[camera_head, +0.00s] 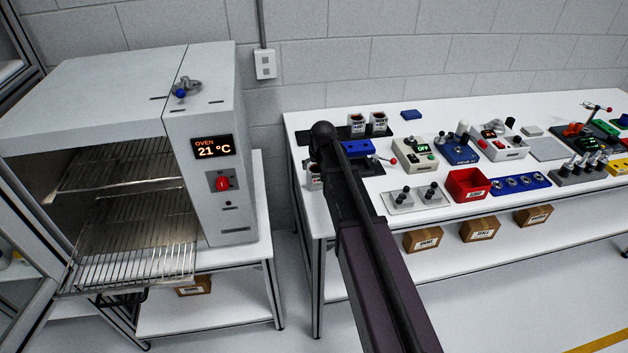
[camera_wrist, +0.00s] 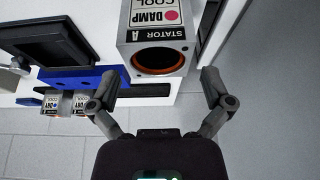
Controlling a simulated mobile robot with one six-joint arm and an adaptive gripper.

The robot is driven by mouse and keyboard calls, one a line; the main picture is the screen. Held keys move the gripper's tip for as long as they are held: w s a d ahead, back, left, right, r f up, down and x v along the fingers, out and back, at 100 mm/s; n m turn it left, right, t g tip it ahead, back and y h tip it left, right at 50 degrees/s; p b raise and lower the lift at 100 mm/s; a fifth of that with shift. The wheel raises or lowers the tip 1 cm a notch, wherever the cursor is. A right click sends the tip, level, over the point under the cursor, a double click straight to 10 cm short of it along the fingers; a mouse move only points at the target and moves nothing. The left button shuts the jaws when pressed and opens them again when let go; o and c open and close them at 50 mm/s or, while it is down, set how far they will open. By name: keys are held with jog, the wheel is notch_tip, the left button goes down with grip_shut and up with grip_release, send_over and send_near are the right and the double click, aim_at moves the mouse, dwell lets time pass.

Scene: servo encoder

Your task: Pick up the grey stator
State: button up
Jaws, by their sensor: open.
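The grey stator (camera_wrist: 157,40), a squarish block marked "STATOR A" and "DAMP COOL", has a round orange-rimmed bore facing the wrist camera. My gripper (camera_wrist: 161,76) is open, with one finger towards each side of the stator's near end. I cannot tell whether either finger touches it. In the head view a labelled block that appears to be this stator (camera_head: 314,180) stands at the table's left end, partly covered by my arm. My gripper is hidden behind my arm there.
Two more labelled stators (camera_head: 367,124) stand on a black mat at the back; both carry "DRY COOL" labels in the wrist view (camera_wrist: 65,104). A blue block (camera_head: 357,148) and a grey control box (camera_head: 414,155) are right of my arm. An open oven (camera_head: 205,110) stands left.

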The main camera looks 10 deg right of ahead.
aim_at(316, 170)
jog(key=shift+b+x, duration=2)
jog(key=shift+x, duration=0.4)
jog(key=shift+s+d, duration=0.1)
jog(key=c, duration=1)
jog(key=shift+r, duration=0.25)
notch_tip(316, 170, up, 10)
jog(key=p, duration=1)
jog(key=shift+f, duration=0.25)
